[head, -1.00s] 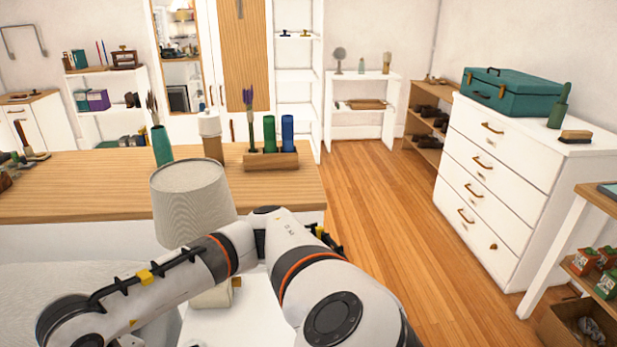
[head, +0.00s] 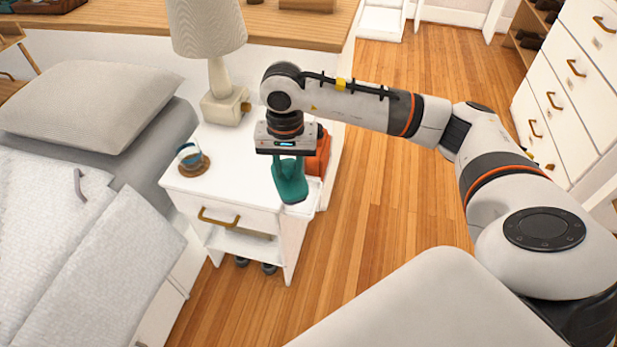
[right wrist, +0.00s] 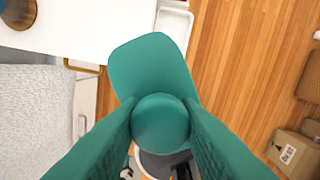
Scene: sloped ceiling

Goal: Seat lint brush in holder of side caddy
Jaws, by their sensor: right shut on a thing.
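The lint brush is teal, with a broad flat head (head: 292,191) hanging low and a rounded handle end (right wrist: 160,123) facing the right wrist camera. My right gripper (head: 288,172) is shut on its handle and holds it over the right edge of the white nightstand (head: 235,190). Its two fingers look teal too. The side caddy seems to be the narrow white open tray (right wrist: 174,26) along the nightstand's right side, just beyond the brush head in the right wrist view. In the head view the brush and gripper partly hide it. My left gripper is out of view.
An orange-red object (head: 318,155) stands just behind the gripper at the nightstand's right side. A lamp (head: 224,105) and a glass on a wooden coaster (head: 192,163) stand on the nightstand. The bed (head: 75,190) is at left. Wooden floor (head: 400,220) is clear at right.

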